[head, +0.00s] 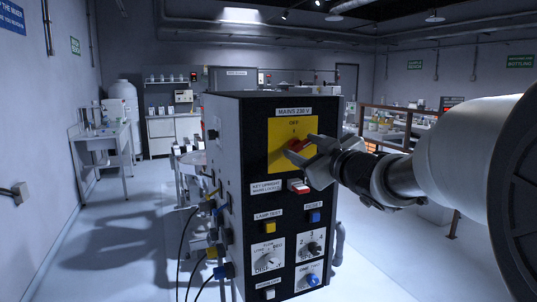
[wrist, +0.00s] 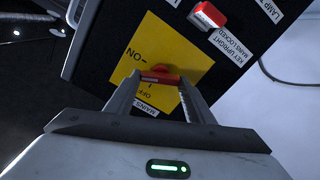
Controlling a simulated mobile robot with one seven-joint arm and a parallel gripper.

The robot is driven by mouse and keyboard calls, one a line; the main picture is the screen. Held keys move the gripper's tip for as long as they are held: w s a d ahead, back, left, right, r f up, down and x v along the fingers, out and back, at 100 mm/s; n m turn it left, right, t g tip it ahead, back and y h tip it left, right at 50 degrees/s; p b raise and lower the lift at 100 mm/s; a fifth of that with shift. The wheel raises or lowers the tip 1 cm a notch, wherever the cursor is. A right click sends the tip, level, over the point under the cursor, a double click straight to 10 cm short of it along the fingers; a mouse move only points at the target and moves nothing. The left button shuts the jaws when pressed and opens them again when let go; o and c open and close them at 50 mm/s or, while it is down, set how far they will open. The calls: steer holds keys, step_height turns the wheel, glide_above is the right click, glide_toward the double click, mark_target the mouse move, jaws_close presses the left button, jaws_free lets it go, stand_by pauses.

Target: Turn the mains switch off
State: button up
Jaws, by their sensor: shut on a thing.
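The mains switch is a red handle (head: 296,146) on a yellow plate (head: 279,151) at the top of a black panel, under a "MAINS 230 V" label. "OFF" is printed above the handle. The handle also shows in the wrist view (wrist: 160,76), lying roughly crosswise between my fingertips, with "ON" to its upper left and "OFF" below, upside down. My gripper (head: 307,148) reaches in from the right and is shut on the handle. In the head view its fingers hide the plate's right side; the handle's exact pointing is hard to tell.
Below the plate are a red and white key switch (head: 299,186), a yellow lamp-test button (head: 269,227), a blue reset button (head: 314,217) and rotary knobs. Cables hang from the cabinet's left side. Floor at left (head: 115,240) is clear. A railing (head: 405,125) stands behind my arm.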

steer(key=n+b, duration=0.2)
steer(key=n, duration=0.1)
steer(key=shift+a+f+n, duration=0.1)
steer(key=shift+f+n, duration=0.05)
steer(key=shift+n, duration=0.25)
steer(key=n+b, duration=0.2)
steer(key=n, duration=0.1)
steer(key=shift+n, duration=0.3)
steer(key=n+b, duration=0.3)
steer(key=n, duration=0.2)
steer(key=shift+n, duration=0.3)
steer(key=o, duration=1.1)
steer(key=shift+c, duration=0.2)
